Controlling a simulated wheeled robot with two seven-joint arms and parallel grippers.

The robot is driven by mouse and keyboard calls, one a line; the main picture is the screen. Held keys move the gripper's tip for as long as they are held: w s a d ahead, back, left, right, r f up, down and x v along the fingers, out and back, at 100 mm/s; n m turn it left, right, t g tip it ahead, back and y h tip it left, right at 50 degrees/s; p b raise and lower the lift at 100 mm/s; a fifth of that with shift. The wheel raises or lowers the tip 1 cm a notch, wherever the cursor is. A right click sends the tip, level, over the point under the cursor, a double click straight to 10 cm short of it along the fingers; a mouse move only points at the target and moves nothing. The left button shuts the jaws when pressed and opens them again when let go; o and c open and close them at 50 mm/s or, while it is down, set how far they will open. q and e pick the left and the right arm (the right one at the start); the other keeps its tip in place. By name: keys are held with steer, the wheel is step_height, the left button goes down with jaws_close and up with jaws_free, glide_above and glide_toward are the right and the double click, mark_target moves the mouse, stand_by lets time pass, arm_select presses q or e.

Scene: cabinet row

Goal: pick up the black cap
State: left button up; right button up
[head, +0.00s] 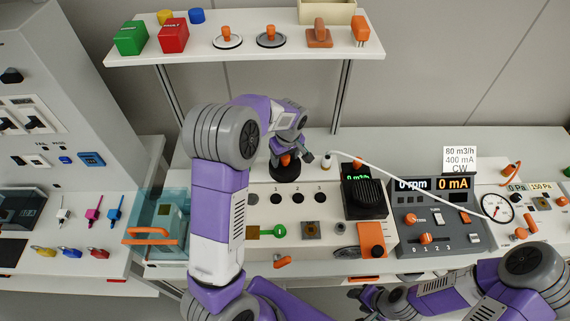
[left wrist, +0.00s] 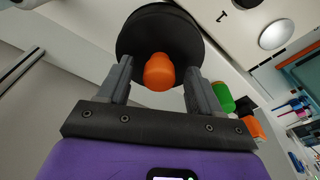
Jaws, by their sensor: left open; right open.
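The black cap (head: 284,174) is a round black disc with an orange knob, sitting on the white panel near the middle of the head view. It also shows in the left wrist view (left wrist: 160,28), its orange knob pointing toward the gripper. My left gripper (head: 290,158) is over the cap, partly hiding it. In the left wrist view the two fingers (left wrist: 158,68) are apart, one on each side of the knob, with a gap on both sides.
A black meter box (head: 364,196) with a green display stands right of the cap. A grey control unit (head: 440,218) and a pressure gauge (head: 497,208) are further right. A shelf (head: 195,49) with coloured blocks is above. A clear box (head: 157,219) stands at the left.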

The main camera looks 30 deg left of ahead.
arm_select(q)
steer(key=shift+w+f, duration=0.1)
steer(key=shift+f, duration=0.15)
steer(key=c, duration=1.2)
